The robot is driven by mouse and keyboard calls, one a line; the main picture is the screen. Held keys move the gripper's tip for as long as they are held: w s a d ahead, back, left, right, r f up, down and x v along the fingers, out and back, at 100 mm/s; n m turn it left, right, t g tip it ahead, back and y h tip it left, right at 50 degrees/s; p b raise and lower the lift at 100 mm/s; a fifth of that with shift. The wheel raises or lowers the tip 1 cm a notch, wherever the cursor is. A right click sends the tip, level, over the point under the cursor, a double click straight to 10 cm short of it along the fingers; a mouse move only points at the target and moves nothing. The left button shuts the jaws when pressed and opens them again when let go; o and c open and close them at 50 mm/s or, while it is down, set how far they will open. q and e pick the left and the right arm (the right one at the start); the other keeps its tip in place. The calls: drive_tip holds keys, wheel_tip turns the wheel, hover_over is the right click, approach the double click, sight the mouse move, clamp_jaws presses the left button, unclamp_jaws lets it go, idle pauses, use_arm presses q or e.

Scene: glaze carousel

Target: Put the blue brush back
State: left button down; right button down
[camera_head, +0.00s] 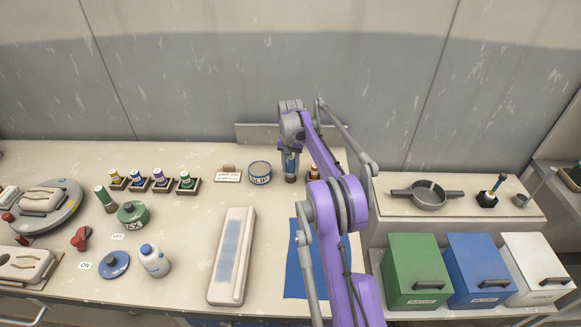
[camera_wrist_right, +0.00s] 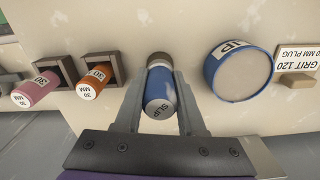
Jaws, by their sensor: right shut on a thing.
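My right gripper (camera_head: 291,150) is shut on a blue cylinder (camera_head: 290,165) lettered SLIP, with a brown lower end. In the right wrist view the cylinder (camera_wrist_right: 160,95) is between the two fingers of the right gripper (camera_wrist_right: 160,90), its lettered end toward the camera. It looks upright; I cannot tell whether its lower end touches the table, or whether it is the blue brush. A thin blue-handled tool (camera_head: 499,181) stands in a black block (camera_head: 487,200) on the right shelf, away from the gripper. My left gripper is not in view.
A blue SLIP tin (camera_head: 260,173) is just left of the right gripper. Orange (camera_wrist_right: 93,82) and pink (camera_wrist_right: 37,90) cylinders sit in wooden holders on its other side. Coloured bins (camera_head: 418,270), a pan (camera_head: 428,199) and a long pale block (camera_head: 232,256) stand around.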

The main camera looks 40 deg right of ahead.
drive_tip(key=shift+f, duration=0.1)
drive_tip(key=c, duration=0.9)
unclamp_jaws()
drive_tip(key=o, duration=0.4)
